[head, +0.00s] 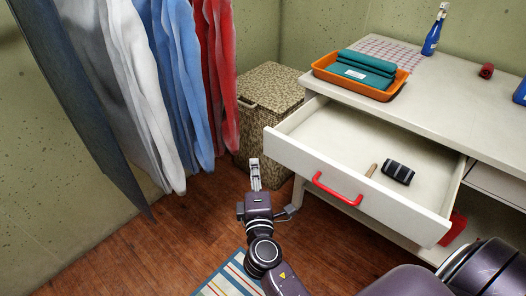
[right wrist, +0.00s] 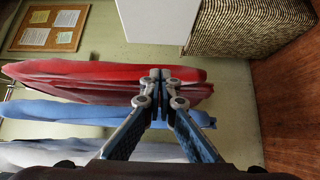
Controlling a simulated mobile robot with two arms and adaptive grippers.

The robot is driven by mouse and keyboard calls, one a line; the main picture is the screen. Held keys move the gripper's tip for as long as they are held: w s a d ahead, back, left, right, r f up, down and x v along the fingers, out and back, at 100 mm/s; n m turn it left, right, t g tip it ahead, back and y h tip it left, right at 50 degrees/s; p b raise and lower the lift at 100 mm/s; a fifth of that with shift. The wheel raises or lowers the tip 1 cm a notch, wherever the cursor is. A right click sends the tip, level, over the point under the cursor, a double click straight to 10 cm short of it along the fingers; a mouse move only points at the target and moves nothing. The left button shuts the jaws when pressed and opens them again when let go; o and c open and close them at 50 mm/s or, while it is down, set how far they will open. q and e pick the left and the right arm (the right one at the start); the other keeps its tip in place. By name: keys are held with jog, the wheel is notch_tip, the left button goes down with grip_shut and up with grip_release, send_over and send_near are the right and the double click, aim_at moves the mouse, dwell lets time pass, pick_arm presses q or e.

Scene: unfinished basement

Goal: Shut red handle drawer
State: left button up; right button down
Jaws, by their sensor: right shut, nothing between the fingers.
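The drawer with the red handle (head: 338,189) stands pulled well out of the white desk (head: 455,88). Its white front panel (head: 400,207) faces the lower left. Inside the drawer lie a dark striped rolled item (head: 398,172) and a small tan stick (head: 371,170). My right gripper (head: 254,162) is shut and empty, left of the drawer's front and apart from the handle. In the right wrist view its closed fingertips (right wrist: 160,74) appear against hanging clothes. My left gripper is out of view.
A wicker hamper (head: 270,95) stands behind my right gripper. Hanging clothes (head: 150,80) fill the left. An orange tray with teal cloth (head: 325,73) and a blue spray bottle (head: 433,36) stand on the desk. A striped rug (head: 228,281) lies on the floor.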

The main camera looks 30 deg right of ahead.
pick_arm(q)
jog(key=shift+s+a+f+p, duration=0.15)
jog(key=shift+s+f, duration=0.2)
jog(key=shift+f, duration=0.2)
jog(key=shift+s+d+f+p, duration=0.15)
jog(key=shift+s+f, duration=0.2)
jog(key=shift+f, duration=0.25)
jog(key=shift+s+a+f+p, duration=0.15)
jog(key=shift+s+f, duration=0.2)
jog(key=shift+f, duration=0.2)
pick_arm(e)
jog(key=w+d, duration=0.4)
jog(key=d, duration=0.1)
jog(key=shift+w, duration=0.1)
